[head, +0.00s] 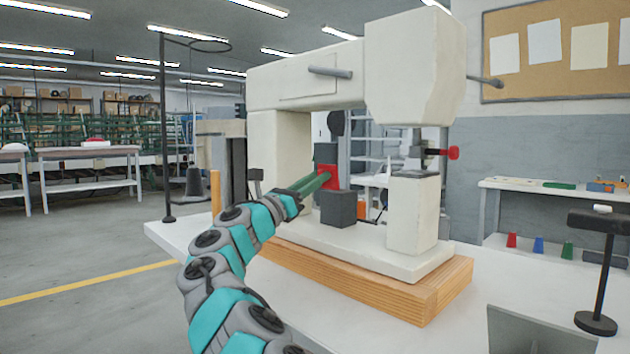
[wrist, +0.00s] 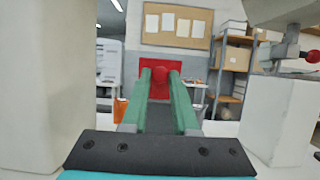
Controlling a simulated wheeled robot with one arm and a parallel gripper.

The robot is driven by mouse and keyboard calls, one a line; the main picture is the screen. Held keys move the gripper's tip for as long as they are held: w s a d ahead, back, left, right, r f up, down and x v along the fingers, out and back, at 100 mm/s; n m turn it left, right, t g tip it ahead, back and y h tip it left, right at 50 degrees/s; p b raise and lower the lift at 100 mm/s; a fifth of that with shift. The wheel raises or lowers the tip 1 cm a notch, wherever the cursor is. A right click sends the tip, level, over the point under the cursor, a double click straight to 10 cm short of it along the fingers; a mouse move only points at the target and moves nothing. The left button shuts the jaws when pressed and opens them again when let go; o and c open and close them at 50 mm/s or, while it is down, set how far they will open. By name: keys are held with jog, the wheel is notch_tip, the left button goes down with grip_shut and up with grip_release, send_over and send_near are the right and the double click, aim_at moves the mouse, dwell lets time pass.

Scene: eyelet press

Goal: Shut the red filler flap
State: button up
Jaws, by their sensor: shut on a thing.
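My gripper (head: 321,181) reaches in from the lower left with green fingers against the flap's front. In the wrist view my gripper (wrist: 160,78) is shut on the red knob, one finger on each side. Whether the flap lies flush behind, I cannot tell.
The cream press frame (head: 270,88) arches over the flap on a wooden base (head: 420,298). A dark grey box (head: 337,208) sits just below the flap. A red-ended clamp screw (head: 452,153) sticks out at right. A dark stand (head: 598,270) stands at far right.

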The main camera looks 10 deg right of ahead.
aim_at(326, 167)
grip_shut()
jog(key=shift+r+p, duration=0.15)
jog(key=shift+p, duration=0.2)
jog(key=p, duration=0.2)
jog(key=g+y+p, duration=0.1)
jog(key=p, duration=0.2)
jog(key=r+y+p, duration=0.1)
jog(key=p, duration=0.2)
jog(key=shift+w+d+r+g, duration=0.1)
jog(key=shift+w+d+g, duration=0.15)
jog(key=shift+g, duration=0.05)
jog(key=y, duration=0.1)
jog(key=g+y, duration=0.1)
jog(key=shift+w+d+r+y, duration=0.1)
jog(key=shift+w+d+y, duration=0.2)
jog(key=shift+w+d, duration=0.1)
jog(key=shift+w+d+r+g+y, duration=0.15)
jog(key=shift+d+g+y, duration=0.1)
jog(key=shift+g+y, duration=0.2)
jog(key=shift+w+d+r+g+y, duration=0.1)
jog(key=shift+d+g+y, duration=0.15)
jog(key=shift+g+y, duration=0.2)
jog(key=shift+w+d+r+g+y, duration=0.15)
jog(key=shift+d+g+y, duration=0.25)
jog(key=shift+y, duration=0.2)
